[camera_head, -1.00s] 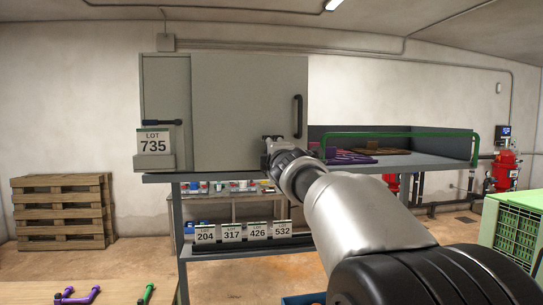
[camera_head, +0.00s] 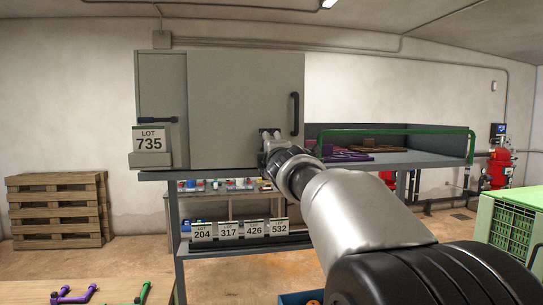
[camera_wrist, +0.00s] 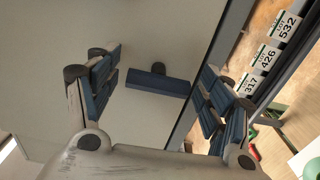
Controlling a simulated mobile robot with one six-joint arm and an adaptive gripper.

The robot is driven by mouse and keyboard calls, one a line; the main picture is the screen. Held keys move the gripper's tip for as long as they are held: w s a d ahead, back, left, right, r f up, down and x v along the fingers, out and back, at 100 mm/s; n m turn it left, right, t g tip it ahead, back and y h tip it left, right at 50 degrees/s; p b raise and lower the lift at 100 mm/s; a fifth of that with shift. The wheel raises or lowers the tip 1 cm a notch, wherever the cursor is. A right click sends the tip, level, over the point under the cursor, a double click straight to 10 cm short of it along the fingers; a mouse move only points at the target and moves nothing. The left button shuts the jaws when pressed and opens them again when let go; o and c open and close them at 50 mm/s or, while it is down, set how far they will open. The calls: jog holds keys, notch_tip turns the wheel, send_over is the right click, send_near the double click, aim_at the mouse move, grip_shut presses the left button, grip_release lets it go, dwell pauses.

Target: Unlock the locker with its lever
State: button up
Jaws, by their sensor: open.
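The grey locker (camera_head: 225,100) stands on a shelf unit in the head view, its door shut with a black vertical handle at the right. My gripper (camera_head: 268,138) is in front of the door's lower right. In the wrist view my gripper (camera_wrist: 160,92) is open, with blue-padded fingers on both sides of a dark bar (camera_wrist: 157,80) with a round mount on the grey locker face (camera_wrist: 150,30). The bar looks apart from both pads. My gripper hides this spot in the head view.
A shelf with a green rail (camera_head: 395,131) lies to the right of the locker. LOT plates (camera_head: 240,229) line a lower shelf edge. A green crate (camera_head: 512,225) is at the right, pallets (camera_head: 58,210) at the left, a wooden table (camera_head: 75,291) at lower left.

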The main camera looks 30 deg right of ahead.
jog(key=v, duration=1.1)
jog(key=shift+s, duration=0.35)
jog(key=shift+a, duration=0.1)
jog(key=s+a+f+m+g+y+b, duration=0.1)
jog(key=s+a+f+m+g+b, duration=0.2)
jog(key=s+f, duration=0.7)
jog(key=s+a+f+m+g+y+b, duration=0.2)
jog(key=s+a+f+m+g, duration=0.3)
jog(key=s+f, duration=0.6)
jog(key=s+a+f+m+g+y+b, duration=0.2)
jog(key=s+a+f+m, duration=0.5)
jog(key=f, duration=1.5)
jog(key=s+a+g+b, duration=0.1)
jog(key=s+g, duration=0.1)
jog(key=s, duration=0.2)
jog(key=shift+s+a+g+b, duration=0.25)
jog(key=shift+a+g+b, duration=0.1)
jog(key=shift+g, duration=0.05)
jog(key=shift+c, duration=0.5)
